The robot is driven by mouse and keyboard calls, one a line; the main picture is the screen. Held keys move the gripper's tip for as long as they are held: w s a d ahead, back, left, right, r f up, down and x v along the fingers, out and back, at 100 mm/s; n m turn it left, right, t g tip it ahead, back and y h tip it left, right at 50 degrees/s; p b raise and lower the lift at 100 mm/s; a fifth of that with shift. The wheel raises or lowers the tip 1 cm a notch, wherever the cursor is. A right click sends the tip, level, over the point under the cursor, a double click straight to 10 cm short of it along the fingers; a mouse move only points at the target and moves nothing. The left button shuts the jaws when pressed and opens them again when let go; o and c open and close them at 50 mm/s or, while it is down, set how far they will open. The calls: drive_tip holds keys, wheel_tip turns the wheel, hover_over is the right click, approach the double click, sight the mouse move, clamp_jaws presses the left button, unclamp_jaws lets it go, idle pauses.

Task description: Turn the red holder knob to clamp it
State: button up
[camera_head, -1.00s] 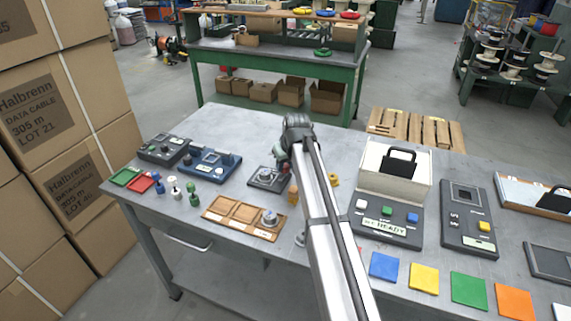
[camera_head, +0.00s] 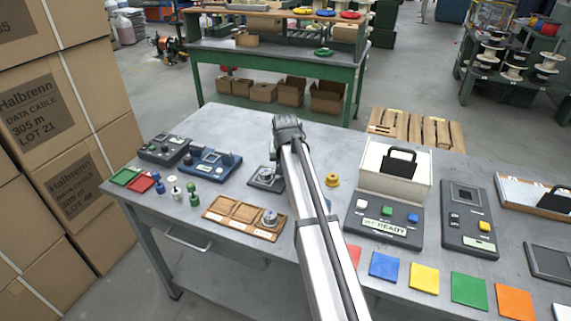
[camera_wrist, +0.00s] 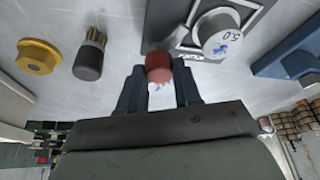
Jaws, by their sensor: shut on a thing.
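The red knob (camera_wrist: 158,66) shows in the wrist view between the two blue-grey fingers of my gripper (camera_wrist: 159,86), which is shut on it. The knob sits at the edge of the grey holder (camera_wrist: 180,32). A round silver weight marked 5.0 (camera_wrist: 219,36) rests on the holder. In the head view the holder (camera_head: 262,184) is on the bench, left of my arm. My gripper's tips and the red knob are hidden there behind my wrist. I cannot tell how far the knob is turned.
A yellow knob-like piece (camera_wrist: 37,57) and a dark brush-like piece (camera_wrist: 91,56) stand close to my gripper. A blue device (camera_wrist: 290,55) lies on the other side. A wooden tray (camera_head: 225,208) lies nearer the bench front, and the READY box (camera_head: 385,222) stands to the right.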

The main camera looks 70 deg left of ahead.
drive_tip(key=shift+s+m+t, duration=0.1)
drive_tip(key=shift+m+t, duration=0.5)
drive_tip(key=shift+m, duration=1.1)
drive_tip(key=shift+h, duration=0.3)
drive_tip(key=o, duration=1)
drive_tip(key=shift+o, duration=0.2)
drive_tip(key=shift+r, duration=0.1)
drive_tip(key=v, duration=1.3)
drive_tip(key=shift+s+r, duration=0.15)
drive_tip(key=shift+r, duration=0.05)
